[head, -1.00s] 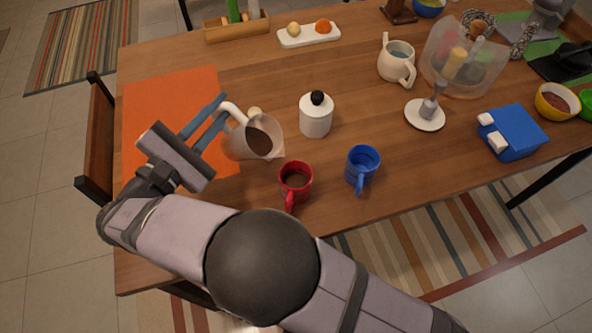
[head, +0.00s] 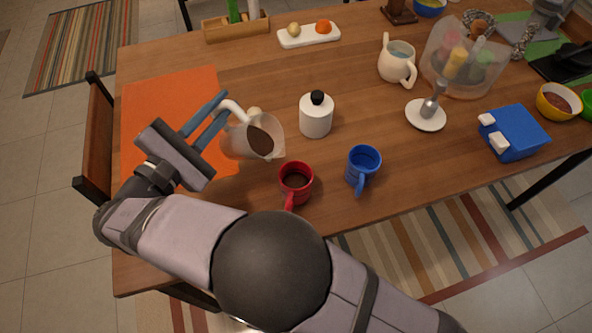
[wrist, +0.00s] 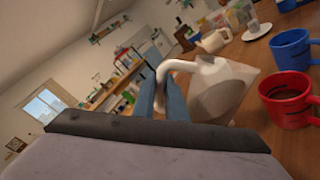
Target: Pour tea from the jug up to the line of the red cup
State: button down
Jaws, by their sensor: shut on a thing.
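My gripper (head: 217,113) is shut on the white handle of the clear jug (head: 238,146), which holds dark tea and is tilted toward the red cup. The jug also shows in the wrist view (wrist: 222,87), held by the blue fingers (wrist: 160,95). The red cup (head: 295,184) stands upright on the table, just right of and nearer than the jug's spout. It has dark liquid inside. In the wrist view the red cup (wrist: 288,103) shows dark marks on its side. No stream is visible between jug and cup. The liquid's level against a line cannot be told.
A blue cup (head: 362,168) stands right of the red cup. A white bottle with a black cap (head: 316,115) stands behind them. An orange mat (head: 170,92) lies at left. A cream teapot (head: 397,65) and a blue box (head: 512,133) are farther right.

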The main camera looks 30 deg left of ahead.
aim_at(213, 114)
jog(key=shift+d+r+m+b, duration=0.5)
jog(key=shift+r+m, duration=0.2)
jog(key=shift+r, duration=0.1)
dwell(1.6)
jog(key=a+f+n+p, duration=0.1)
jog(key=f+n+p, duration=0.1)
jog(key=shift+a+p, duration=0.3)
jog(key=shift+a, duration=0.05)
jog(key=shift+a+f+n, duration=0.15)
jog(key=shift+f+n, duration=0.15)
jog(key=shift+f, duration=0.1)
jog(key=shift+a+f+n+p, duration=0.6)
jog(key=shift+a+f+n, duration=0.1)
jog(key=shift+f, duration=0.1)
jog(key=shift+w+a+f+n+b, duration=0.1)
jog(key=shift+a+f+n+b, duration=0.25)
jog(key=shift+a+f+n, duration=0.9)
jog(key=shift+w+a+f+n+b, duration=0.1)
jog(key=shift+a+f+n+b, duration=0.2)
jog(key=shift+a+f+n, duration=0.65)
jog(key=shift+a+f+n+b, duration=0.35)
jog(key=shift+a+f+n, duration=0.3)
jog(key=shift+f+n, duration=0.95)
jog(key=shift+f+m, duration=0.35)
jog(key=shift+m, duration=0.05)
